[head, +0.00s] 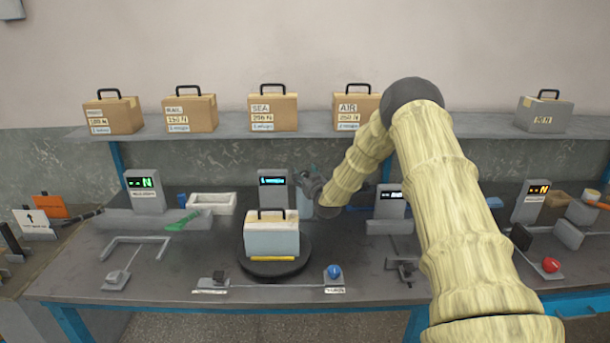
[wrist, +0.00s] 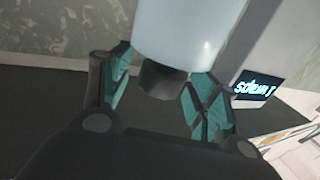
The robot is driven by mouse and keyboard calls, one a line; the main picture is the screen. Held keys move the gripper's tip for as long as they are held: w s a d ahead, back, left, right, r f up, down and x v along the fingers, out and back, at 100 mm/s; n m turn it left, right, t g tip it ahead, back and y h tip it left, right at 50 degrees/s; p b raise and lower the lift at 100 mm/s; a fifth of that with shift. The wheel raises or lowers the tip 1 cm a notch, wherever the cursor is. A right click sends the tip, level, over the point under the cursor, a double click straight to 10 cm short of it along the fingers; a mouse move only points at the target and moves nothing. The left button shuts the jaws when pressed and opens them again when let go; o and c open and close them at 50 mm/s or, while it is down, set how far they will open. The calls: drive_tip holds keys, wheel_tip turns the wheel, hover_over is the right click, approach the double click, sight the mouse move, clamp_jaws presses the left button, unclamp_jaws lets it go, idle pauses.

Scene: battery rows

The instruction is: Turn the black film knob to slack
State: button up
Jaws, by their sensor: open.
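The black film knob (wrist: 161,80) shows in the wrist view as a dark, faceted stub at the end of a pale, whitish-blue cylinder (wrist: 188,32). My gripper (wrist: 162,92) is open, with one teal-padded finger on each side of the knob. A gap shows on both sides, so neither finger visibly touches it. In the head view my gripper (head: 311,184) is at the back of the bench, beside the pale cylinder (head: 304,206). The knob cannot be made out there. A lit display (wrist: 254,87) stands right of the fingers in the wrist view; its text is unclear.
A pale case (head: 271,238) with a black handle stands on a round dark turntable (head: 275,268) in front of my gripper. Several cartons, including the SEA one (head: 273,112), stand on the shelf (head: 220,133) above. A blue knob (head: 333,272) and red knob (head: 551,265) are near the front.

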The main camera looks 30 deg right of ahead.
drive_tip(key=c, duration=1)
drive_tip(key=shift+c, duration=0.2)
drive_tip(key=shift+f+n+y+b, duration=0.1)
drive_tip(key=shift+n+y+b, duration=0.3)
drive_tip(key=shift+b, duration=0.15)
drive_tip(key=n+y+b, duration=0.2)
drive_tip(key=y, duration=0.1)
drive_tip(key=shift+d+y, duration=0.15)
drive_tip(key=shift+y, duration=0.15)
drive_tip(key=shift+n+g+y+b, duration=0.25)
drive_tip(key=shift+n+y+b, duration=0.25)
drive_tip(key=shift+n+y, duration=0.9)
drive_tip(key=shift+n+g+y+b, duration=0.25)
drive_tip(key=shift+n+y+b, duration=0.4)
drive_tip(key=shift+y, duration=1.25)
drive_tip(key=shift+n+y, duration=0.4)
drive_tip(key=shift+n, duration=0.05)
drive_tip(key=o, duration=1)
